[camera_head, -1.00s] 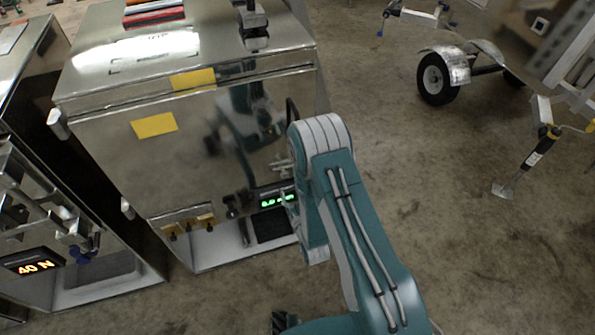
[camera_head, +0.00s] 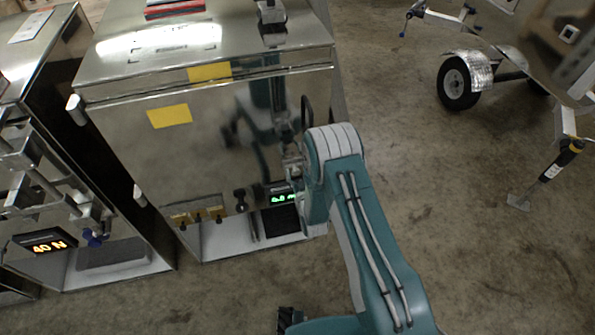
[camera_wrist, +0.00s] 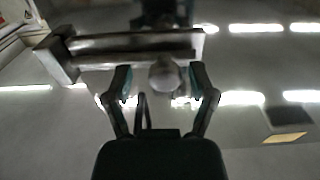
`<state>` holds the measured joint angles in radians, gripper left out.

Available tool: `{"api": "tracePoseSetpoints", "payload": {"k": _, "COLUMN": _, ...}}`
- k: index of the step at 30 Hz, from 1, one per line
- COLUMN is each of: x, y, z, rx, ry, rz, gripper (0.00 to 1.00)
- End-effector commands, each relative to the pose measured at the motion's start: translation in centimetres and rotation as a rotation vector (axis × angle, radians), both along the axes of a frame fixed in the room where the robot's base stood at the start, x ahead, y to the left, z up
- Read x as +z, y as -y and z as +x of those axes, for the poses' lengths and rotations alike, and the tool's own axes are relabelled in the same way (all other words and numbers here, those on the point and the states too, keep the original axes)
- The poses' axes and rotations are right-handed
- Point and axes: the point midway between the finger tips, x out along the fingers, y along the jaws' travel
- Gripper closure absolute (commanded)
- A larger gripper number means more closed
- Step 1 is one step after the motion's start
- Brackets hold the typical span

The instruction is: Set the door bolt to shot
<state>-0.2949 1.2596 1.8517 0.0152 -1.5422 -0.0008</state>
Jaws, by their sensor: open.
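The door bolt (camera_wrist: 135,43) is a grey metal bar lying across the upper part of the wrist view, with a block at its left end. A round knob (camera_wrist: 165,78) sticks out from it towards the camera. My gripper (camera_wrist: 163,82) is open, one finger on each side of the knob. I cannot tell if either finger touches it. In the head view my gripper (camera_head: 293,165) is at the right side of the polished cabinet door (camera_head: 170,150), largely hidden by my arm, and the bolt is not clear there.
A black handle (camera_head: 305,112) stands on the cabinet's right edge. Below are a green-lit display (camera_head: 283,198) and small yellow-brown fittings (camera_head: 200,215). Another metal unit (camera_head: 40,215) with a "40 N" display stands left. Open floor lies right, with a trailer wheel (camera_head: 458,83) farther back.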

Motion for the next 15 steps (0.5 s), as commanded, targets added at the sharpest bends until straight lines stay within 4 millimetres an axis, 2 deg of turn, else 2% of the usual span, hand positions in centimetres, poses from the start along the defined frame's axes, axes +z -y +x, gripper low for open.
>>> {"api": "tracePoseSetpoints", "payload": {"k": 8, "x": -0.03, "y": -0.04, "z": 0.2, "rx": 0.0, "ry": -0.002, "rz": 0.0, "gripper": 0.27}}
{"api": "tracePoseSetpoints", "payload": {"k": 11, "x": 0.01, "y": 0.08, "z": 0.2, "rx": 0.0, "ry": -0.002, "rz": 0.002, "gripper": 0.67}}
{"api": "tracePoseSetpoints", "payload": {"k": 12, "x": 0.02, "y": 0.11, "z": 0.2, "rx": 0.0, "ry": -0.002, "rz": 0.002, "gripper": 0.85}}
{"api": "tracePoseSetpoints", "payload": {"k": 13, "x": 0.02, "y": 0.12, "z": 0.2, "rx": 0.0, "ry": -0.001, "rz": 0.003, "gripper": 0.98}}
{"api": "tracePoseSetpoints", "payload": {"k": 15, "x": 0.02, "y": 0.08, "z": 0.21, "rx": 0.001, "ry": -0.001, "rz": 0.002, "gripper": 1.0}}
